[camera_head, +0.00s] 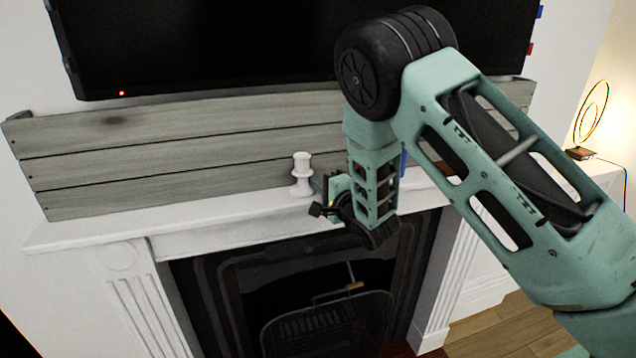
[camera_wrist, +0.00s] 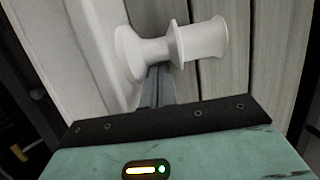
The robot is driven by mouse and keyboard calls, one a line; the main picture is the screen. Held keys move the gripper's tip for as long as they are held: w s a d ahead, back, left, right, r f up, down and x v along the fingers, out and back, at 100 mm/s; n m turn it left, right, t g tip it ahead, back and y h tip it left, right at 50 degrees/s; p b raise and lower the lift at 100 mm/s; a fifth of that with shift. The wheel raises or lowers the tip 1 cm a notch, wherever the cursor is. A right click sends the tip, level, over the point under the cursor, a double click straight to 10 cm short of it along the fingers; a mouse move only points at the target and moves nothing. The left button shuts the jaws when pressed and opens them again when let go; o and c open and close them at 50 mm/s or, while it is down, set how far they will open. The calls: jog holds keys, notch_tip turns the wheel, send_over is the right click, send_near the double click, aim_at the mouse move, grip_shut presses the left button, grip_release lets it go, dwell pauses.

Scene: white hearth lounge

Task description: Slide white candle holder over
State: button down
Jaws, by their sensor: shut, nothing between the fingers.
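The white candle holder (camera_head: 302,178) stands upright on the white mantel shelf, in front of the grey planks. It has a round base, a narrow stem and a wide flange below its top. My gripper (camera_head: 319,184) is just to its right, partly hidden by my own wrist. In the wrist view the candle holder (camera_wrist: 200,40) lies sideways across the top of the picture. My gripper's fingers (camera_wrist: 158,82) are shut and empty, with their tips at the holder's stem. I cannot tell whether they touch it.
The mantel shelf (camera_head: 180,225) is clear to the left of the holder. Grey planks (camera_head: 160,160) rise behind it, with a dark television (camera_head: 220,40) above. A dark fireplace (camera_head: 310,290) opens below. A blue object (camera_head: 403,162) shows partly behind my arm. A lit lamp (camera_head: 590,112) stands far right.

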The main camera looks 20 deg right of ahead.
aim_at(227, 210)
jog(key=a+b, duration=0.4)
jog(key=a, duration=0.3)
jog(key=a+b, duration=0.4)
jog(key=a, duration=0.3)
jog(key=s+a+b, duration=0.1)
jog(key=a+b, duration=0.3)
jog(key=a, duration=0.4)
jog(key=shift+a+f+b, duration=0.1)
jog(key=shift+f+b, duration=0.05)
jog(key=shift+b, duration=0.2)
jog(key=shift+a, duration=0.3)
